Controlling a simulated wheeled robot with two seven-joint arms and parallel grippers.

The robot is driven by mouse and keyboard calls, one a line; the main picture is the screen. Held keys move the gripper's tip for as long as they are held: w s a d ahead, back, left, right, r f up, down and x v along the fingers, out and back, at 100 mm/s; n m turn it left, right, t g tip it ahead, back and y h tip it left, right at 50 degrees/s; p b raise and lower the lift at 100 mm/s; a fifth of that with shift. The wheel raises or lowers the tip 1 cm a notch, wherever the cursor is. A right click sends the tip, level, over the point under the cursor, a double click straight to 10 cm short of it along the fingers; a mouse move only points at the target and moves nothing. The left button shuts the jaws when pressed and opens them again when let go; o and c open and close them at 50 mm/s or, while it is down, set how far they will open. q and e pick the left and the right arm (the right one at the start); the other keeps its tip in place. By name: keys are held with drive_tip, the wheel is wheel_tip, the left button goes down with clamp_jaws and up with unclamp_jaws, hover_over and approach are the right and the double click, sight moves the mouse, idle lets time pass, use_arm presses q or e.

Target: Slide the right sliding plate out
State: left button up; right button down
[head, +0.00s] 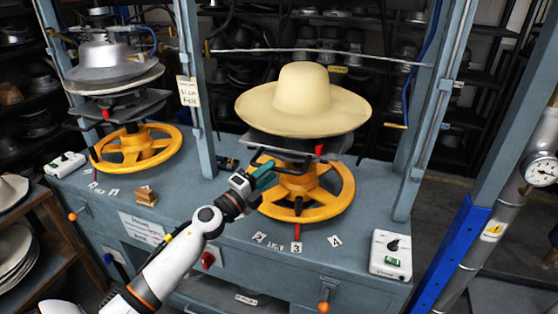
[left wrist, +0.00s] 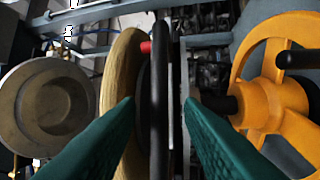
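The right sliding plate (head: 338,143) is a dark grey plate under the straw hat (head: 305,105) on the right press. Its black handle (head: 290,153) sticks out at the front. In the left wrist view the handle (left wrist: 160,90) runs upright as a dark bar. My left gripper (head: 265,172), with green fingers, is at the left part of this handle. In the left wrist view my left gripper (left wrist: 161,103) is open, with the handle between its fingertips and visible gaps on both sides. My right gripper is not in view.
A yellow handwheel (head: 335,200) sits just below the handle and gripper. Blue-grey posts (head: 420,140) flank the press. A control box (head: 391,254) stands at the front right of the bench. The left press has its own yellow wheel (head: 160,150). Shelves with hat moulds stand behind.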

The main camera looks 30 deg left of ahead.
use_arm(q)
drive_tip(key=shift+p+x, duration=0.3)
drive_tip(key=shift+x, duration=1.9)
clamp_jaws()
